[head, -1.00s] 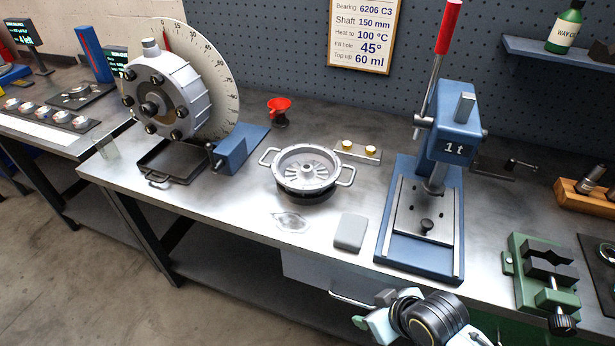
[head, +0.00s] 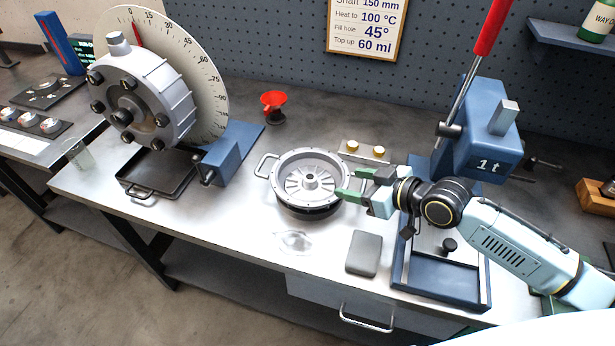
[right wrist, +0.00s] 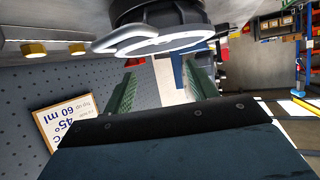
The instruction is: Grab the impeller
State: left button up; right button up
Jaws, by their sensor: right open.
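The impeller (head: 311,180) is a round silver part with radial vanes, a central hub and loop handles on both sides. It sits on a dark round base on the bench. My right gripper (head: 343,184) is open at its right side, with green fingers pointing left at the right handle, which is mostly hidden there. In the right wrist view, the handle (right wrist: 155,42) crosses just above my open fingers (right wrist: 162,75); I cannot tell whether it lies between them. My left gripper is not in view.
A blue press (head: 487,145) stands close behind my right arm. A grey block (head: 364,253) and a clear puddle-like patch (head: 293,241) lie in front. A red funnel (head: 274,102) and brass-topped pieces (head: 378,151) are behind. A dial machine (head: 140,100) stands left.

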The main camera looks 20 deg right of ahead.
send_near(310, 176)
jog(key=shift+x, duration=1)
jog(key=shift+w+a+f, duration=0.15)
jog(key=shift+w+f, duration=0.1)
jog(key=shift+w, duration=0.15)
jog(key=x, duration=0.4)
jog(key=shift+w+a+f+b, duration=0.15)
jog(key=shift+a+b, duration=0.15)
jog(key=shift+b, duration=0.05)
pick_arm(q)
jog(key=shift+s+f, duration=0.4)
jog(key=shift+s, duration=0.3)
pick_arm(e)
grip_shut()
